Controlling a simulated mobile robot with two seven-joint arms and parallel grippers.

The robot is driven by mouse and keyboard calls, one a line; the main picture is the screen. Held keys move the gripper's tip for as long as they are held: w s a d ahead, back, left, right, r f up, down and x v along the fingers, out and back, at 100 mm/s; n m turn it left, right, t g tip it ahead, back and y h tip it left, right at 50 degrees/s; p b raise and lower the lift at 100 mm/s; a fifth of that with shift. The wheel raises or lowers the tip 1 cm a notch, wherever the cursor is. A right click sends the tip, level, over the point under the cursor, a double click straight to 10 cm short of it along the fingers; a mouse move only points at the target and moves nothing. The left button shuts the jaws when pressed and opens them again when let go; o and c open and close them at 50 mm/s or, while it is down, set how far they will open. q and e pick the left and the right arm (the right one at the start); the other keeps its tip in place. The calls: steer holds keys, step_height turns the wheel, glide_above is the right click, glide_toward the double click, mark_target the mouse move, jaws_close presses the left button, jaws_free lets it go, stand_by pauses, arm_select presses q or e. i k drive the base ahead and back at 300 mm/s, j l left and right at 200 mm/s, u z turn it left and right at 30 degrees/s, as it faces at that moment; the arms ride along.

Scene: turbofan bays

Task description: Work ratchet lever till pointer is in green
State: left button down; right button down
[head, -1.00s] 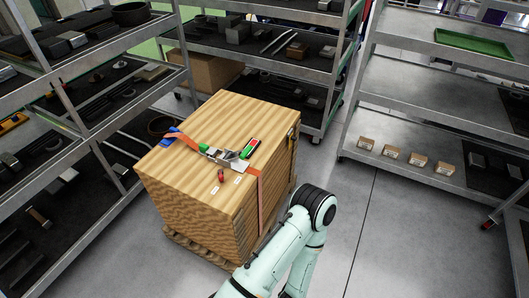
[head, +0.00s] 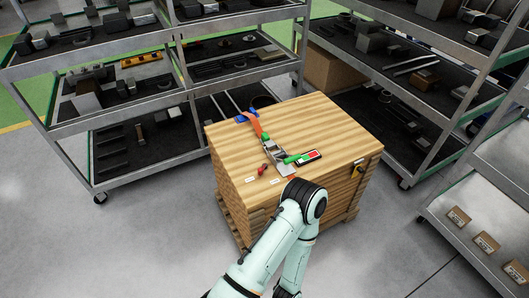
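A wooden crate (head: 235,142) stands on a pallet in the middle of the head view. An orange strap (head: 257,126) with a blue part (head: 245,116) at its far end runs over the crate top. The metal ratchet (head: 275,151) sits on the strap. A green part (head: 291,159), which looks like the lever's grip, lies at its right. Beside it is a dark gauge plate (head: 317,152) with red and green areas; its pointer is too small to read. My mint-coloured arm covers the crate's near edge. Neither gripper shows, and I see none on the lever.
A small red object (head: 262,169) and white labels lie on the crate top. Metal shelf racks (head: 150,120) with dark parts stand behind and left. Another rack (head: 484,185) with small boxes (head: 486,241) is at right. Floor (head: 130,245) is clear at front left.

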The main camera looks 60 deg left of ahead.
mark_target(293, 158)
steer(key=i+u, duration=0.1)
steer(key=u, duration=0.3)
steer(key=i+u, duration=0.15)
steer(key=u, duration=0.3)
steer(key=i+u, duration=0.15)
steer(key=u, duration=0.25)
steer(key=i+l+u, duration=0.1)
steer(key=u, duration=0.3)
